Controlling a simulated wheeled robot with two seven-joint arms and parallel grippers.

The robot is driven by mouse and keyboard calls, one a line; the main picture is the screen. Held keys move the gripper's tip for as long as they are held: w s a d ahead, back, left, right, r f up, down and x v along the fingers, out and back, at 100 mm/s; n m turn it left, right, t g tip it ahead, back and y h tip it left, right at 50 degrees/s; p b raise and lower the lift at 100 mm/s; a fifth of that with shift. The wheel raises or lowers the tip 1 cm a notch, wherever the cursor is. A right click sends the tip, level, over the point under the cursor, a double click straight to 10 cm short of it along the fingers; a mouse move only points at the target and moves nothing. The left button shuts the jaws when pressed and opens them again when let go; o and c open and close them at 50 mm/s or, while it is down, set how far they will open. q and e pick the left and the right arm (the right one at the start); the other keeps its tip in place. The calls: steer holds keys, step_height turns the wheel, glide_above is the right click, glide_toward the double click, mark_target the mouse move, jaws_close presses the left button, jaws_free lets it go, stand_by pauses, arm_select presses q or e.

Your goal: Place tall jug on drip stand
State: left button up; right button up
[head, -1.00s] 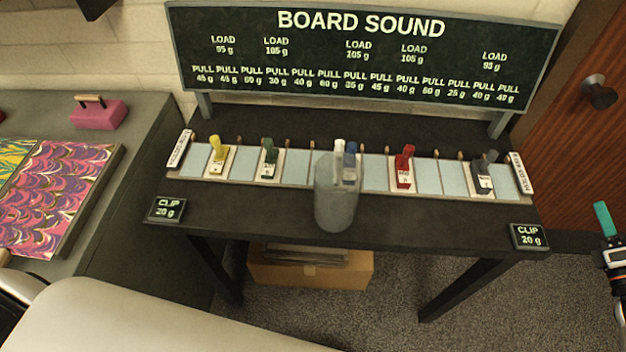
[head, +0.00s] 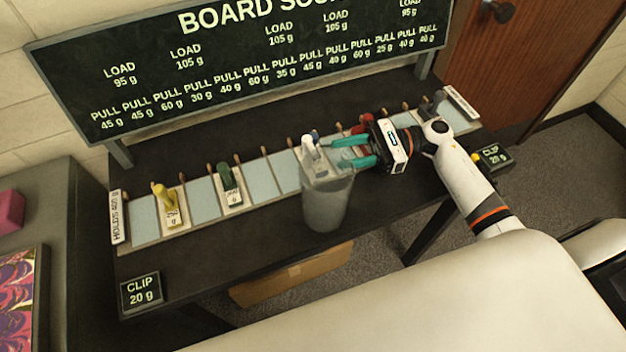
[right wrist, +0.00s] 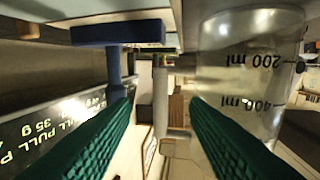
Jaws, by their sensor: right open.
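A tall translucent grey jug (head: 327,205) stands upright on the dark table, in front of the row of pale panels. In the right wrist view the jug (right wrist: 250,65) shows ml marks and is beside the right finger. My right gripper (head: 334,152) is open, with teal fingers pointing left, just behind the jug's rim. In the right wrist view a blue handled piece (right wrist: 118,50) is near the left finger and a white upright piece (right wrist: 160,95) shows between the fingers. Neither looks gripped. I cannot make out a drip stand. My left gripper is not in view.
Yellow (head: 165,200), green (head: 229,182) and red (head: 364,126) handled pieces stand along the panel row. A blackboard sign (head: 240,70) rises behind. A "CLIP 20 g" label (head: 141,291) is at the table's front left. The table front left of the jug is clear.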

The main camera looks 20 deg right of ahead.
mark_target(331, 155)
steer(key=a, duration=0.2)
steer(key=shift+w+a+r+p, duration=0.1)
steer(key=shift+a+r+p, duration=0.2)
steer(key=shift+p, duration=0.1)
steer(key=shift+a+f, duration=0.15)
steer(key=shift+a, duration=0.15)
steer(key=shift+w+a, duration=0.15)
steer(key=shift+a, duration=0.15)
steer(key=a+p, duration=0.2)
steer(key=a, duration=0.1)
steer(key=a+p, duration=0.1)
steer(key=shift+w+a+r, duration=0.15)
steer(key=shift+w+r, duration=0.2)
steer(key=shift+a+f, duration=0.1)
steer(key=shift+a, duration=0.15)
steer(key=shift+f, duration=0.1)
jaws_close()
